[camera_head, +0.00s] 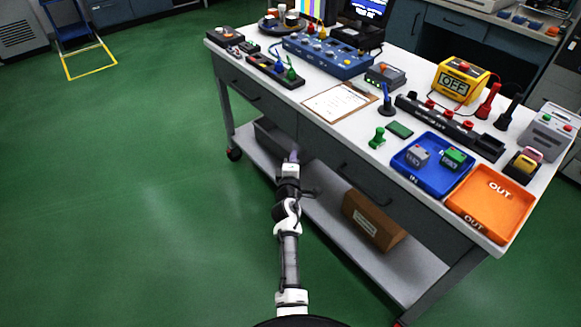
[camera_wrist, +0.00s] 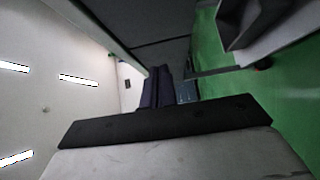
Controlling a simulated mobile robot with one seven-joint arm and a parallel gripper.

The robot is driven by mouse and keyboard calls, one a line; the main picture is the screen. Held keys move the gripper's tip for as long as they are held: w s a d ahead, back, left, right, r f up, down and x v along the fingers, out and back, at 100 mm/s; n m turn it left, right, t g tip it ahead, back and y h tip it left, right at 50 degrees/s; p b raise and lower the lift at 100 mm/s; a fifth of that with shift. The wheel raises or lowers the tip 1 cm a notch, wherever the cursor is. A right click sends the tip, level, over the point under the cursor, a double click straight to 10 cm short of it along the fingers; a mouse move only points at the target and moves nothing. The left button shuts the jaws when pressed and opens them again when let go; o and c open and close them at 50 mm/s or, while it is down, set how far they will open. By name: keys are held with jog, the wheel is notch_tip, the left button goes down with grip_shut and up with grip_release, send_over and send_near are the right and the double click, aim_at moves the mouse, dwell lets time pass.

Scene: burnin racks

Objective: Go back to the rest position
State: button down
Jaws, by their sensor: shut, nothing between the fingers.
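My gripper (camera_head: 294,155) is at the end of my arm, which reaches forward from the bottom of the head view. It is in front of the workbench (camera_head: 330,150), below the level of the top and near the drawer fronts. In the wrist view my gripper (camera_wrist: 156,88) shows as two dark fingers close together, shut with nothing between them. The wrist view looks sideways past the bench's dark side to the white wall and green floor.
The bench top holds a blue tray (camera_head: 408,178) with small blocks, an orange tray (camera_head: 465,212), a clipboard (camera_head: 337,104) and a yellow meter (camera_head: 470,73). A brown box (camera_head: 372,222) sits on the lower shelf (camera_head: 405,268).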

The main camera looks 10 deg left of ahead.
jog(key=shift+s+a+r, duration=0.1)
jog(key=shift+s+a, duration=0.05)
jog(key=shift+s, duration=1.95)
